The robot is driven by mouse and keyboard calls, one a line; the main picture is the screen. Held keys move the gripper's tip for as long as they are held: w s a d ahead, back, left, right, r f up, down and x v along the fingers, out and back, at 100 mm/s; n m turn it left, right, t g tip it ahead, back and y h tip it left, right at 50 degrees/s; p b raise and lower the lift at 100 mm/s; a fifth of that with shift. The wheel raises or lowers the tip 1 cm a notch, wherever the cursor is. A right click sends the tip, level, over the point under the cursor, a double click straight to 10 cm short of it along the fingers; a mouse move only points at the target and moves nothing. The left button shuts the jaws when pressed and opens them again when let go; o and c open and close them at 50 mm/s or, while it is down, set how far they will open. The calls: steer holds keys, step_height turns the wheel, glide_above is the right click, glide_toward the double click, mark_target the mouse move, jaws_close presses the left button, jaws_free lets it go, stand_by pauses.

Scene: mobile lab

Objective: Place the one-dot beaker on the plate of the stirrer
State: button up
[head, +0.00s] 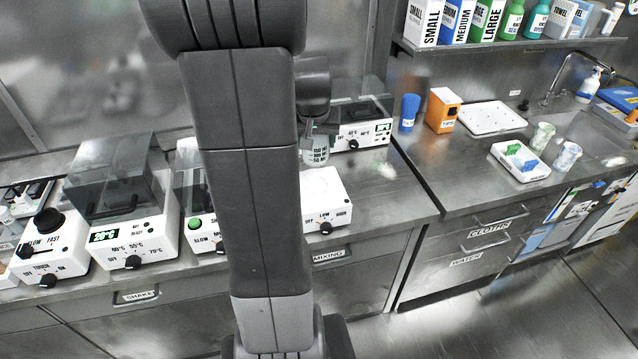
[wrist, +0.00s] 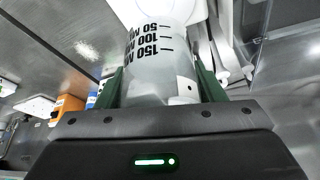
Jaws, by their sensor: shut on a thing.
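My gripper (head: 318,132) is shut on a clear beaker with black volume marks (head: 316,152). In the wrist view the beaker (wrist: 160,65) sits between the green fingers of my gripper (wrist: 162,88). A white label with a small black dot shows low on its side. In the head view the beaker is at the back edge of the white stirrer (head: 328,205), which has a knob marked OFF, LOW, HIGH. I cannot tell whether the beaker touches the plate. My arm hides the stirrer's left side.
A white heater with a clear lid (head: 362,135) stands right behind the beaker. More lidded devices (head: 125,215) line the bench at left.

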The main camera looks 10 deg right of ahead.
mark_target(314, 147)
steer(key=f, duration=0.5)
steer(key=shift+w, duration=0.2)
steer(key=shift+f, duration=2.05)
steer(key=shift+f, duration=0.15)
steer(key=o, duration=1)
steer(key=shift+o, duration=0.2)
steer(key=shift+s+r, duration=0.15)
steer(key=shift+r, duration=0.5)
steer(key=v, duration=1.1)
steer(key=shift+s+a, duration=0.1)
